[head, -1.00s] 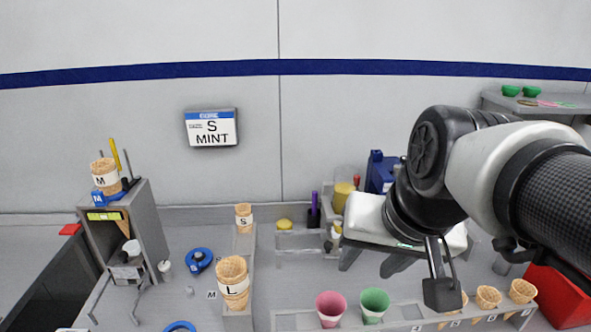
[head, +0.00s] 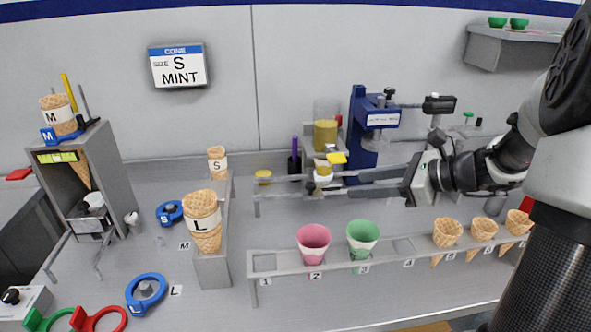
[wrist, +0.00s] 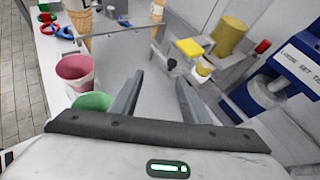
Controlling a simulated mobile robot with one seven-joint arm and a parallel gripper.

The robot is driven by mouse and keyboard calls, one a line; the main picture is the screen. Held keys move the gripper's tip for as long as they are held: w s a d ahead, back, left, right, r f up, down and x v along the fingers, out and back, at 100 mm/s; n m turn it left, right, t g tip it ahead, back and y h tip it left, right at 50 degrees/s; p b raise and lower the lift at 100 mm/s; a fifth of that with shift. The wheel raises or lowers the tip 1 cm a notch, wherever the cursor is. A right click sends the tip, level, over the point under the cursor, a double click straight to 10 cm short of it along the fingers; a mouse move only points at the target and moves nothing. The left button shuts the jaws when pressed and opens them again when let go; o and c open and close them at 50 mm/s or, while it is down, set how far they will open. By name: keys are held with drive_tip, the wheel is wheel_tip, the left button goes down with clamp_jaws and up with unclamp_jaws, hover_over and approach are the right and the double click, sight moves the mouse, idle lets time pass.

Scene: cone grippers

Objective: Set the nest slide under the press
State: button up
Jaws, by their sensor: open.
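The blue press (head: 362,135) stands at the back against the wall; its blue body also shows at the right of the wrist view (wrist: 268,92). Left of its base are a yellow pad (head: 337,158) and a small white-and-yellow part (head: 323,171) with a dark knob (head: 310,187). I cannot tell for sure which of these is the nest slide. My gripper (head: 342,185) is open and points left across the front of the press. In the wrist view the knob (wrist: 172,63) lies just beyond the fingertips, and the fingers are empty.
A front rack (head: 290,268) holds a pink cup (head: 314,240), a green cup (head: 362,238) and several cones, close below my arm. A yellow cylinder (head: 325,133) and a purple-topped holder (head: 294,160) stand behind. A sign (head: 178,65) reads S MINT.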

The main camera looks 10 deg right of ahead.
sight(311, 184)
drive_tip(key=shift+m+t, duration=0.6)
drive_tip(key=shift+m, duration=0.3)
drive_tip(key=b+x, duration=0.1)
drive_tip(key=x, duration=0.4)
drive_tip(key=w+d+f+b+x, duration=0.1)
drive_tip(key=x, duration=0.5)
drive_tip(key=d+b+x, duration=0.1)
drive_tip(key=x, duration=0.4)
drive_tip(key=shift+w+a+f, duration=0.1)
drive_tip(key=shift+w+f, duration=0.25)
drive_tip(key=shift+w, duration=0.05)
clamp_jaws()
